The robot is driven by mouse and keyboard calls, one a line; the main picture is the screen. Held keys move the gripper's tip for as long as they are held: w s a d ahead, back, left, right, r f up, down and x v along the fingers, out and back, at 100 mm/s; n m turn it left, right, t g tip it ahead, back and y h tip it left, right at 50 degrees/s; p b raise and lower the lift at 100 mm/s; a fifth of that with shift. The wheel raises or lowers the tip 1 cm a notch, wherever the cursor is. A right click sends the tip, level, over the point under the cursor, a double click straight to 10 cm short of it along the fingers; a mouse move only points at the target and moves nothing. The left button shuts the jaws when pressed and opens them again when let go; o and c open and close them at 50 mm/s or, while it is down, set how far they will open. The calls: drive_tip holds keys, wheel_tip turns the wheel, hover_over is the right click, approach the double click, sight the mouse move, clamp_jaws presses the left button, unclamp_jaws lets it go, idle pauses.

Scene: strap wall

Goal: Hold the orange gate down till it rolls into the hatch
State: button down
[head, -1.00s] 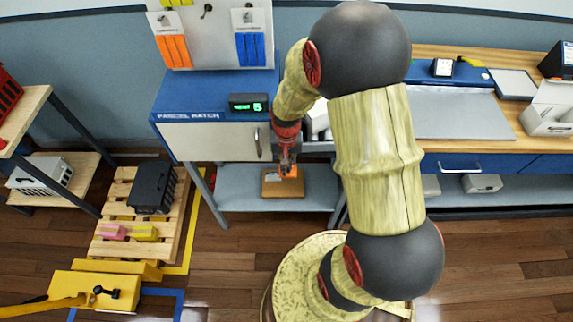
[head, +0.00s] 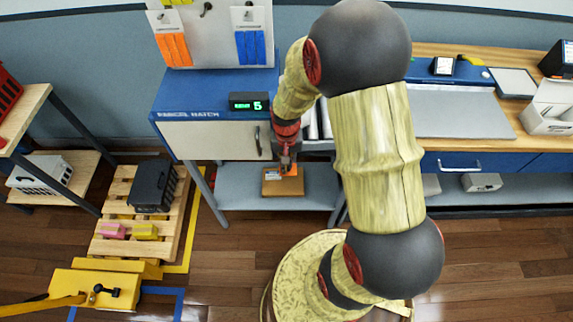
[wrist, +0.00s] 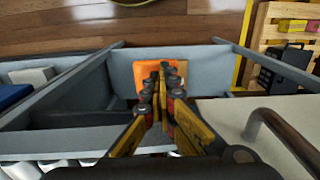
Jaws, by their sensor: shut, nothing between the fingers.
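The orange gate (head: 291,170) shows as a small patch just below my gripper (head: 287,163) in the head view. In the wrist view the orange gate (wrist: 143,73) lies under the fingertips, partly covered by them. My gripper (wrist: 158,78) is shut and empty, pointing down at the gate; the fingertips appear to touch it, but contact is not clear. The parcel hatch (head: 205,86) is a blue-topped cabinet with a pale door and a metal handle. Bare rollers (head: 313,122) show beside my arm. No parcel is visible on them.
A brown box (head: 272,187) sits on the grey lower shelf (head: 236,190). A small display (head: 249,101) with green characters stands on the cabinet. The door handle (wrist: 262,118) is close to the fingers' right in the wrist view. A pallet (head: 181,200) stands at left.

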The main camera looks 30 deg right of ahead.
drive_tip(key=shift+s+f, duration=0.1)
drive_tip(key=shift+s, duration=0.1)
idle(0.6)
wheel_tip(320, 180, up, 14)
drive_tip(key=p, duration=0.5)
drive_tip(key=shift+w, duration=0.15)
idle(0.4)
drive_tip(key=s+a+r+n+t, duration=0.2)
drive_tip(key=s+a+r, duration=0.2)
drive_tip(key=r, duration=0.3)
drive_tip(key=s+a+r+n+t, duration=0.1)
drive_tip(key=s+a+r, duration=0.3)
drive_tip(key=r, duration=0.4)
drive_tip(key=s+a+r+n+t, duration=0.2)
drive_tip(key=s+r, duration=0.3)
drive_tip(key=r, duration=0.3)
drive_tip(key=shift+s+a+n+t, duration=0.3)
drive_tip(key=shift+s+a+n, duration=0.1)
drive_tip(key=shift+a+n, duration=0.5)
